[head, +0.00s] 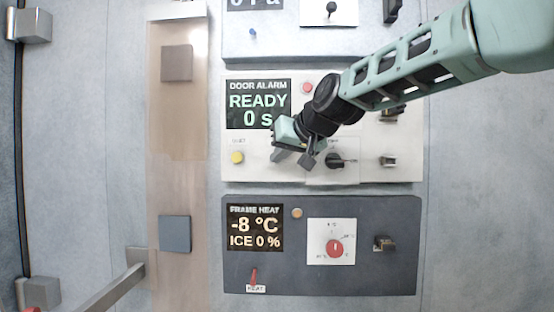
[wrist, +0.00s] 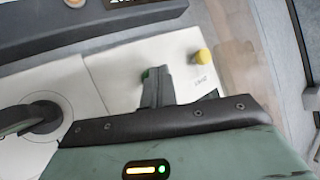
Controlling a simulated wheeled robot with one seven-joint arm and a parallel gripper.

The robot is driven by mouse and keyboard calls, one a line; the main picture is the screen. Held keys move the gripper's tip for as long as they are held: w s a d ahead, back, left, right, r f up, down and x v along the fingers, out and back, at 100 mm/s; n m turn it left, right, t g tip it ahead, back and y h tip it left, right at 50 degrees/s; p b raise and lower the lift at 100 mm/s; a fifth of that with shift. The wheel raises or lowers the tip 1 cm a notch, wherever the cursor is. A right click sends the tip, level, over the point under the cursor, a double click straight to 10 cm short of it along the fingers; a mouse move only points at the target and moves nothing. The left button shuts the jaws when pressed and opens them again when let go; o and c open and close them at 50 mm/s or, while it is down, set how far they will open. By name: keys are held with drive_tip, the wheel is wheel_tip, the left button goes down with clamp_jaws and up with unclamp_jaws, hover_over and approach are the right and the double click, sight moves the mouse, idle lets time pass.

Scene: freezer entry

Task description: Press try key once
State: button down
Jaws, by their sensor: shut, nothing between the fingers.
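No key legibly marked "try" shows. The white door alarm panel (head: 350,95) has a display reading READY 0 s, and my gripper (head: 283,154) is in front of its lower middle. In the wrist view, my gripper (wrist: 158,88) is shut and empty, its fingertips close to the white panel face; contact cannot be told. A small green patch (wrist: 147,73) shows beside the fingertips; whether it is a key is unclear. A yellow button (head: 237,157) sits at the panel's lower left, apart from my gripper; it also shows in the wrist view (wrist: 203,57). My gripper hides part of the panel.
A red lamp or button (head: 307,88) is at the panel's top. A black knob (head: 337,161) sits right of my gripper. The dark frame heat panel (head: 365,270) with a red dial (head: 335,248) lies below. A metal door handle (head: 110,283) stands at lower left.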

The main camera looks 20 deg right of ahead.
drive_tip(key=shift+w+d, duration=0.1)
drive_tip(key=shift+w, duration=0.15)
drive_tip(key=shift+s, duration=0.1)
idle(0.4)
drive_tip(key=shift+s+a, duration=0.35)
drive_tip(key=shift+s, duration=0.45)
drive_tip(key=s, duration=0.1)
drive_tip(key=s+a+p, duration=0.1)
drive_tip(key=s, duration=0.1)
drive_tip(key=s+a, duration=0.1)
drive_tip(key=shift+s, duration=0.3)
idle(0.6)
